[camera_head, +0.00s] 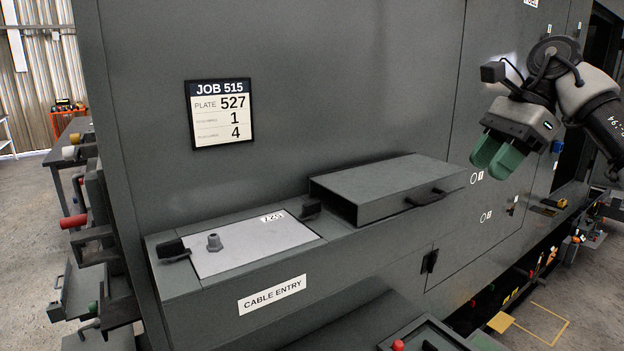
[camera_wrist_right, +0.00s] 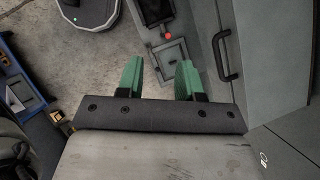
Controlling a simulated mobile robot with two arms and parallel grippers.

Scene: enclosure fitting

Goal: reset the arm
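My right gripper (camera_head: 491,154) has green fingers and hangs in the air at the upper right of the head view, in front of the grey cabinet. In the right wrist view its two green fingers (camera_wrist_right: 158,80) stand apart with nothing between them. My right arm comes in from the right edge. My left gripper is in neither view.
A light plate (camera_head: 250,246) marked 527 with a gland lies on the CABLE ENTRY ledge (camera_head: 225,320), a black clamp at its left. A raised grey lid (camera_head: 385,182) with a handle is beside it. A JOB 515 sign (camera_head: 220,115) is on the cabinet.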

